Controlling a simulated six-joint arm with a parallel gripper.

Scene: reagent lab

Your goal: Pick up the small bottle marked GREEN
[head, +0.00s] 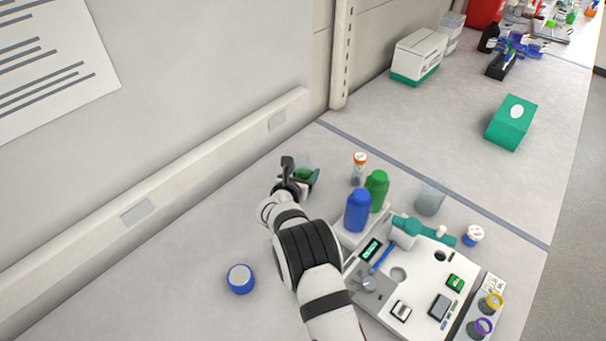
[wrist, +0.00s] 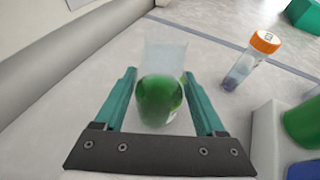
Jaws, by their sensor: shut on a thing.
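A small bottle with a rounded green lower part and a clear upper part (wrist: 160,100) stands between the teal fingers of my gripper (wrist: 159,74) in the wrist view. My gripper is shut on it, one finger on each side. In the head view my gripper (head: 304,175) is at the far end of my arm, near the wall, and the green bottle (head: 303,171) shows partly behind the fingers. No marking on it can be read. Whether its base touches the bench cannot be told.
An orange-capped vial (head: 359,168) stands right of my gripper, also in the wrist view (wrist: 250,61). A blue-rimmed lid (head: 240,279) lies left.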

